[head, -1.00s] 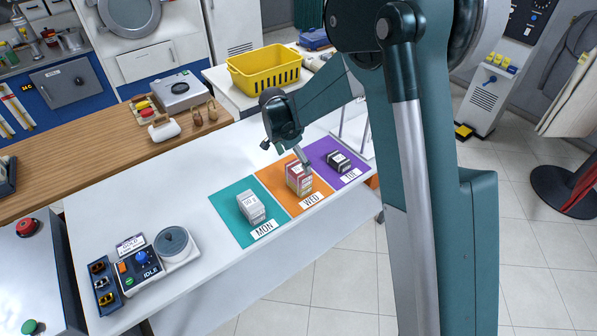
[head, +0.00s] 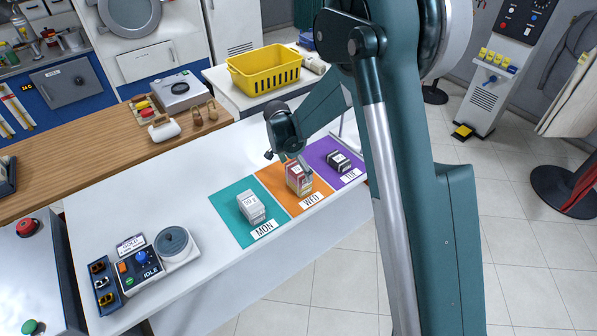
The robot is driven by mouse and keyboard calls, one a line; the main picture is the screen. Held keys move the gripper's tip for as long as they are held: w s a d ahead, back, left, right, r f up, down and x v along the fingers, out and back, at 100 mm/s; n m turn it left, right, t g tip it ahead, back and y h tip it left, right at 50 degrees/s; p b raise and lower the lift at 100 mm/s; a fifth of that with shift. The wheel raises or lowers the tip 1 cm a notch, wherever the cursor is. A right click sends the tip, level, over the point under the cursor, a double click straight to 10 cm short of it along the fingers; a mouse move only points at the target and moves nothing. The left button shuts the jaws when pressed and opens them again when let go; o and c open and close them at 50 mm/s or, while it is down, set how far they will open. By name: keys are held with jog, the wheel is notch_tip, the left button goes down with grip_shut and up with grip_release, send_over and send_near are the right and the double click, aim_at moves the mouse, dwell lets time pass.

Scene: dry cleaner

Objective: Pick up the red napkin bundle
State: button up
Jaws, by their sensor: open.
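The red napkin bundle (head: 297,182) stands on the orange mat labelled WED (head: 282,200), in the middle of the white counter's row of mats. It looks red and pale and stacked. My gripper (head: 299,168) is open and right above the bundle, with its fingers at the bundle's top. One finger shows at the bundle's right side. The fingers are small here, and I cannot tell whether they touch it.
A white bundle (head: 251,207) stands on the teal MON mat (head: 228,221) to the left. A yellow basket (head: 262,78) stands behind.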

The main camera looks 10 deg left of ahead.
aim_at(298, 169)
dwell(0.4)
jog(key=c, duration=1)
jog(key=shift+r, duration=0.1)
jog(key=shift+r, duration=4.95)
